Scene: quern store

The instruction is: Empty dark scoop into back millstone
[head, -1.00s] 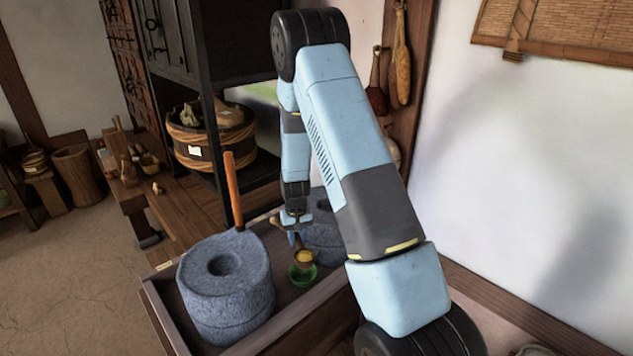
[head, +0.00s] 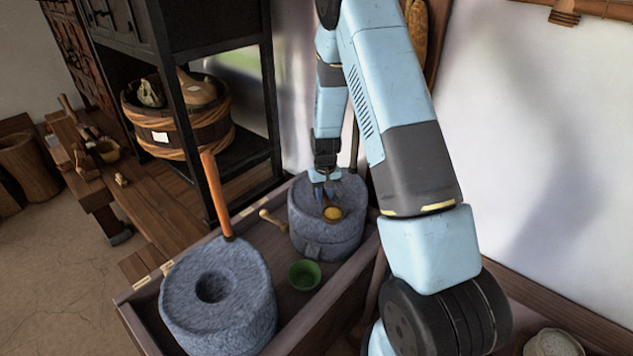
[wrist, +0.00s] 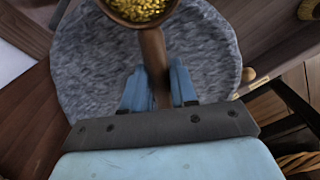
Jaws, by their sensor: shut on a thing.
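My gripper (head: 324,190) is shut on the handle of the dark scoop (head: 332,213). The wrist view shows the brown handle (wrist: 154,55) between the fingers (wrist: 157,92) and yellow grain (wrist: 142,8) in the scoop's bowl. The scoop is over the top of the back millstone (head: 328,246), a grey round stone with a light wooden peg handle (head: 271,218) at its left. This stone also fills much of the wrist view (wrist: 85,65). Its centre hole is hidden. I cannot tell how high the scoop is above the stone.
A front millstone (head: 250,300) with an upright orange handle (head: 216,195) stands at lower left. A green bowl (head: 304,275) sits between the stones in the wooden trough (head: 310,325). A black shelf post (head: 203,165) and a banded tub (head: 190,135) stand behind; a white wall is at right.

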